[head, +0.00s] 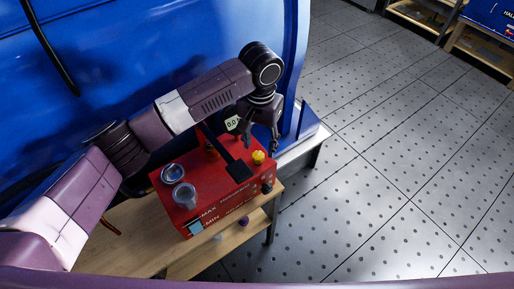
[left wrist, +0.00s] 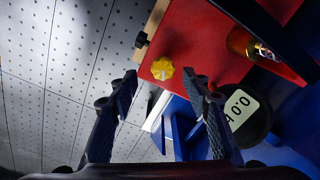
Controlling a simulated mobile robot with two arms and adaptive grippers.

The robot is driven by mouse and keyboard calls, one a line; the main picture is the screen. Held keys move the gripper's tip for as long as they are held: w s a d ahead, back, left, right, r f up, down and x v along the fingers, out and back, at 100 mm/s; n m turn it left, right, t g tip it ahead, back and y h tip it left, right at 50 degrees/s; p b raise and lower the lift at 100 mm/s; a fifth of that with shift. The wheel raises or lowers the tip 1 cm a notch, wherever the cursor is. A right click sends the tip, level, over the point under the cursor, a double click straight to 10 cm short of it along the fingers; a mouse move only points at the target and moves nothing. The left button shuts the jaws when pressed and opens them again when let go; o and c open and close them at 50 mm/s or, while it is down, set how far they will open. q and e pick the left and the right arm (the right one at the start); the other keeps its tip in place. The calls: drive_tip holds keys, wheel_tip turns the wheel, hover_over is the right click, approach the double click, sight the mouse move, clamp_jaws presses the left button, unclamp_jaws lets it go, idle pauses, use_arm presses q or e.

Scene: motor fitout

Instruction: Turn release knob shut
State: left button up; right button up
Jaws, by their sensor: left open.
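The release knob is a small yellow lobed knob (head: 258,157) on the top right of the red box (head: 215,200). In the left wrist view the yellow knob (left wrist: 162,69) sits ahead, between the lines of the two fingers, with a pale mark across its middle. My left gripper (head: 263,140) is above the right end of the box, close behind the knob. In the wrist view my left gripper (left wrist: 162,90) is open and empty, its fingers apart with the knob beyond them. Contact with the knob does not show. My right gripper is not in view.
The box stands on a wooden table (head: 120,225). A black handle bar (head: 238,168) runs over the box beside the knob. Two round clear-topped gauges (head: 173,173) sit at its left. A display reading 0.0 (left wrist: 240,107) is near the right finger. The perforated floor (head: 400,150) is clear.

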sight(258, 155)
use_arm(q)
drive_tip(key=shift+f, duration=0.85)
drive_tip(key=shift+w+a+f, duration=0.1)
drive_tip(key=shift+f, duration=0.5)
drive_tip(key=shift+w+a+f, duration=0.1)
drive_tip(key=shift+f, duration=0.8)
drive_tip(key=c, duration=0.9)
drive_tip(key=shift+c, duration=1.3)
drive_tip(key=shift+p, duration=0.3)
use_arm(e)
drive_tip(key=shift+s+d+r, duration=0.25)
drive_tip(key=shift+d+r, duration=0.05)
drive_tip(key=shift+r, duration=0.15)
